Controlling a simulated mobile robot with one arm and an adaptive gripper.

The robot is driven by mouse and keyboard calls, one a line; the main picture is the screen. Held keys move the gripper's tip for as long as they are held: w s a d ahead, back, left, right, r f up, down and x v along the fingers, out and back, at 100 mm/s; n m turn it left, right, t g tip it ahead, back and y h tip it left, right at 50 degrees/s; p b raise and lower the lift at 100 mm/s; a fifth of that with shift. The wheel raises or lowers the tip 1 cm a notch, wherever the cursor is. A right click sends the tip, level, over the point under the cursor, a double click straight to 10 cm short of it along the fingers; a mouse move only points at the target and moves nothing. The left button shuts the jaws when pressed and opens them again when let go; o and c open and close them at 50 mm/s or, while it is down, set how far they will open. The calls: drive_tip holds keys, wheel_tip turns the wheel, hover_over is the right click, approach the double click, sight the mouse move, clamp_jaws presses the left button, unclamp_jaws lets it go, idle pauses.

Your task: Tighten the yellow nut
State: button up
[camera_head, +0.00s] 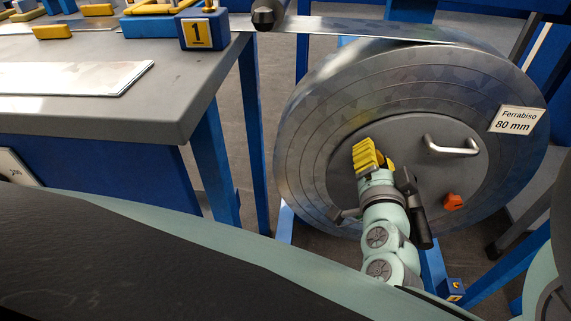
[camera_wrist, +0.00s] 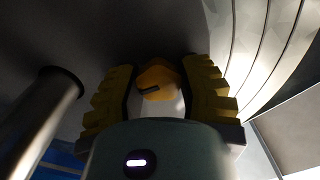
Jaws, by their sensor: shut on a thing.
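The yellow nut (camera_wrist: 158,79) is between the two yellow ridged fingers of my gripper (camera_wrist: 160,95) in the wrist view. It has a dark slot or mark on its face. The fingers close around its sides, one on the left and one on the right. In the head view my gripper (camera_head: 382,160) is at the grey round face of the large coil reel (camera_head: 316,118), left of its bar handle. Only a small part of the nut (camera_head: 389,162) shows there, beside the near finger.
A metal handle (camera_head: 451,147) and an orange knob (camera_head: 453,202) stick out of the reel's face. A label reading "Ferrabiso 80 mm" (camera_head: 516,121) is on its right. A grey workbench (camera_head: 165,102) with blue legs stands left. A metal strip (camera_head: 350,27) runs from the reel towards the bench.

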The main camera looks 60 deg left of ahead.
drive_tip(key=m+b, duration=0.1)
drive_tip(key=m, duration=0.4)
drive_tip(key=shift+w+d+m, duration=0.1)
drive_tip(key=shift+m, duration=0.2)
drive_tip(key=m+b, duration=0.1)
drive_tip(key=m, duration=0.4)
drive_tip(key=shift+f, duration=0.1)
drive_tip(key=shift+m, duration=0.3)
drive_tip(key=o, duration=1.2)
